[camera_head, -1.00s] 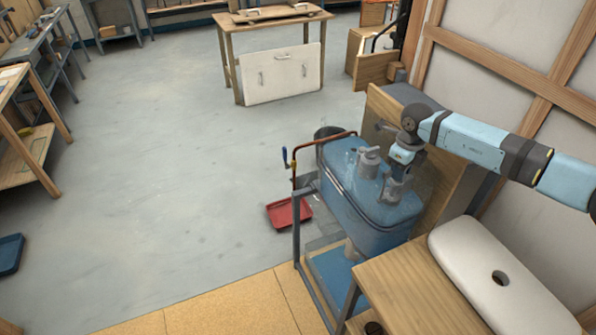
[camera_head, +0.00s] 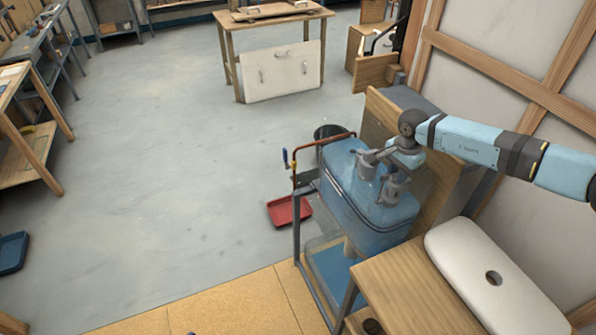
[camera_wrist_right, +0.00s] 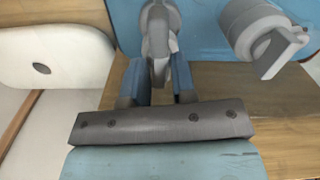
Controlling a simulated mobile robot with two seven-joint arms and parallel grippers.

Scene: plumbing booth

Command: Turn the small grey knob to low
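A blue tank (camera_head: 345,190) carries two grey fittings on its top. The nearer grey knob (camera_head: 393,188) has a rounded hub and narrow grip; the farther grey fitting (camera_head: 366,163) has a flat handle. My right gripper (camera_head: 398,165) is low over the tank. In the right wrist view, the two blue-grey fingers of my right gripper (camera_wrist_right: 158,78) stand either side of a grey knob (camera_wrist_right: 160,30); whether they press on it is unclear. The other grey fitting (camera_wrist_right: 255,30) is clear of the fingers, to the right. My left gripper is out of view.
A wooden panel (camera_head: 440,180) stands close behind the tank. A white lid (camera_head: 490,278) lies on the wooden bench (camera_head: 400,290) at the front right. A copper pipe (camera_head: 310,144) and grey frame edge the tank's left. A red tray (camera_head: 290,211) is on the open floor.

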